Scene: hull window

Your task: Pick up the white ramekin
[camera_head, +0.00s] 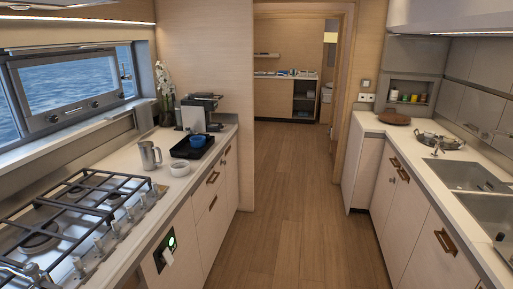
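The white ramekin (180,168) is small and round. It stands upright on the left counter, right of the stove and close to the counter's front edge. A metal jug (149,155) with a handle stands just behind and left of it. A black tray (181,150) holding a blue bowl (197,141) lies just beyond it. My gripper is not in view, so its state does not show.
The gas stove (75,215) with black grates fills the near left counter. A dark appliance (200,108) and a white-flowered plant (165,85) stand farther back. The wooden floor (285,220) between the counters is clear. Sinks (465,174) are in the right counter (425,160).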

